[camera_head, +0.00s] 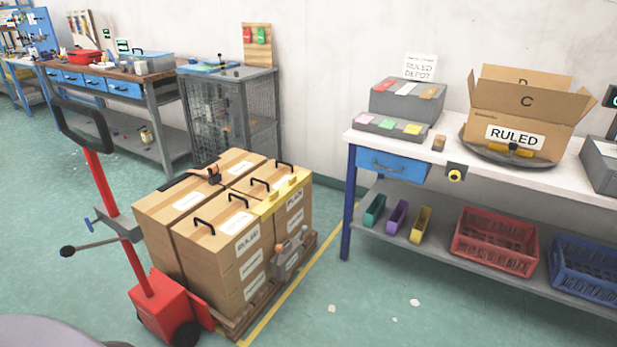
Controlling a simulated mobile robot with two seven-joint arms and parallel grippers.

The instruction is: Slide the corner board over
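A yellow strip (285,195), which looks like the corner board, lies along the top right edge of the stacked brown cartons (190,240). It runs from the near carton's top edge toward the far right corner, with the cartons' white labels below it. The cartons have black handles on top and stand on a wooden pallet (232,326). A dark strip with a reddish-brown strap and a dark buckle (209,174) lies across the back left of the top. Neither of my grippers is in view.
A red pallet truck (165,305) with a tall handle stands at the pallet's left. A grey clamp-like device (290,254) is at the pallet's right side. A white-topped workbench (465,165) stands right, holding an open RULED carton (520,105). Green floor between is mostly clear.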

